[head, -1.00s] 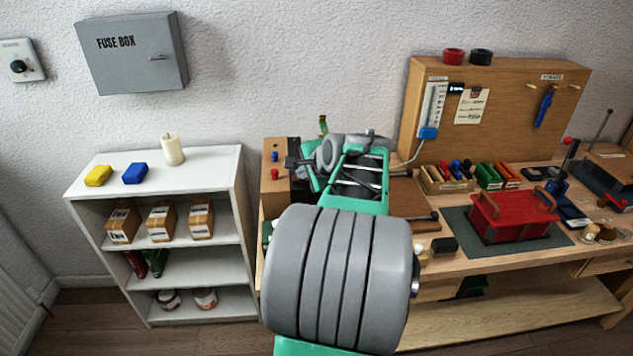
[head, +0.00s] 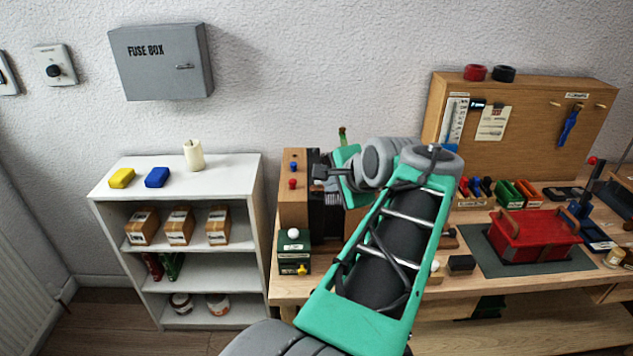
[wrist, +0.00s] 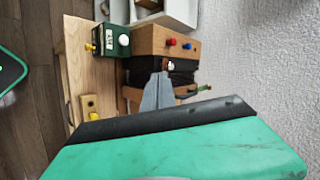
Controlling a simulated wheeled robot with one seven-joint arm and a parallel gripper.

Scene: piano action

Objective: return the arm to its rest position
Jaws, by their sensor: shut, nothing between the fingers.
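My arm (head: 390,240) shows in the head view as a green and grey link, rising from the bottom middle and bending left at the top. My gripper (head: 322,173) is at its left end, small and dark, in front of the wooden block with knobs and the dark unit beside it. In the wrist view my gripper (wrist: 158,90) shows as grey fingers close together with nothing between them. Behind them are the dark unit (wrist: 180,72) and the wooden block (wrist: 160,40) with red and blue knobs. My green hand housing hides the lower part of that view.
A green box (head: 294,252) with a white ball knob stands at the bench's left end. A red case (head: 535,237) rests on a dark mat right of my arm. A white shelf (head: 180,184) stands left, below a fuse box (head: 160,62). The pegboard (head: 525,125) rises behind the bench.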

